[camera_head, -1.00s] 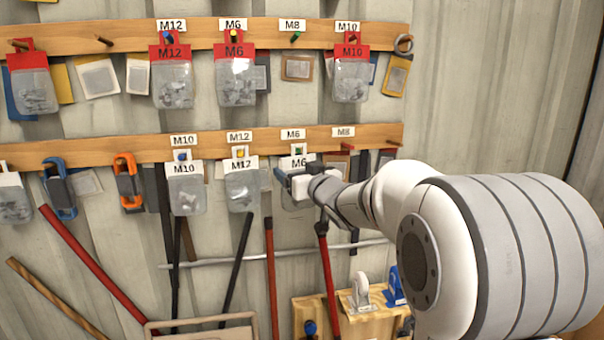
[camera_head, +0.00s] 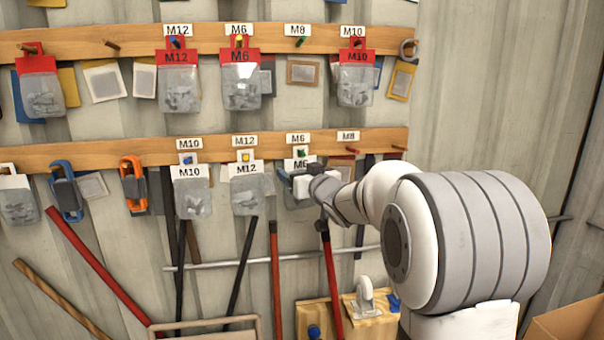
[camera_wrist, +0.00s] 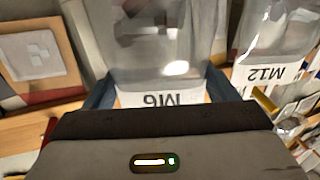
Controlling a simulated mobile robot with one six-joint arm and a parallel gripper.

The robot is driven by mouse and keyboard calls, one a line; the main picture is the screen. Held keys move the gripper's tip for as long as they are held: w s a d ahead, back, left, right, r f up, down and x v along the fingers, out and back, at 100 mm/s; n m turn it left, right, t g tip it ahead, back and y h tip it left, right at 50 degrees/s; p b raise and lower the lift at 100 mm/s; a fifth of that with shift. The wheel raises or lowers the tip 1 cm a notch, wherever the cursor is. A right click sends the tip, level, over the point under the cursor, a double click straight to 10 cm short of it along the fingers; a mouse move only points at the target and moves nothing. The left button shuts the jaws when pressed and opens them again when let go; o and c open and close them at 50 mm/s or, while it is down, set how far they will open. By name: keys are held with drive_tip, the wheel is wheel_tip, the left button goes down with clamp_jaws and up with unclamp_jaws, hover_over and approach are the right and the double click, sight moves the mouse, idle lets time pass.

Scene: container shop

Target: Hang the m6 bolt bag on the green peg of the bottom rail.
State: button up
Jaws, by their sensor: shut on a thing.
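The M6 bolt bag (camera_head: 300,164), clear with a white header, is at the bottom rail (camera_head: 215,147) below the white M6 label. The green peg (camera_head: 301,153) shows within the header's top tab; I cannot tell how far the peg goes through. My gripper (camera_head: 293,183) is shut on the bag, just below its header, and covers part of the pouch. In the wrist view, the blue-grey fingers (camera_wrist: 160,92) sit on both sides of the M6 bag (camera_wrist: 160,60), whose header looks upside down.
A white-headed M12 bag (camera_head: 246,190) hangs close on the left, with an M10 bag (camera_head: 192,192) beyond it. A red-headed M6 bag (camera_head: 240,75) hangs on the top rail (camera_head: 215,40). A red peg (camera_head: 351,150) on the right is bare.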

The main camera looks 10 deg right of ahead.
idle(0.4)
drive_tip(key=o, duration=1)
drive_tip(key=s+d+f+m+g+h+b, duration=0.1)
drive_tip(key=s+d+f+m+g+h, duration=0.15)
drive_tip(key=s, duration=0.45)
drive_tip(key=s+d+f+m+g+h+b, duration=0.1)
drive_tip(key=s+d+f+h, duration=0.15)
drive_tip(key=s, duration=0.55)
drive_tip(key=s+a+f+g, duration=0.2)
drive_tip(key=s+f+g, duration=0.3)
drive_tip(key=s, duration=0.8)
drive_tip(key=s+a+f+g, duration=0.2)
drive_tip(key=s+f+g, duration=0.4)
drive_tip(key=s+f, duration=0.4)
drive_tip(key=s, duration=0.3)
drive_tip(key=shift+s+a+f, duration=0.2)
drive_tip(key=shift+s+a, duration=0.05)
drive_tip(key=shift+a, duration=0.1)
drive_tip(key=shift+n, duration=0.25)
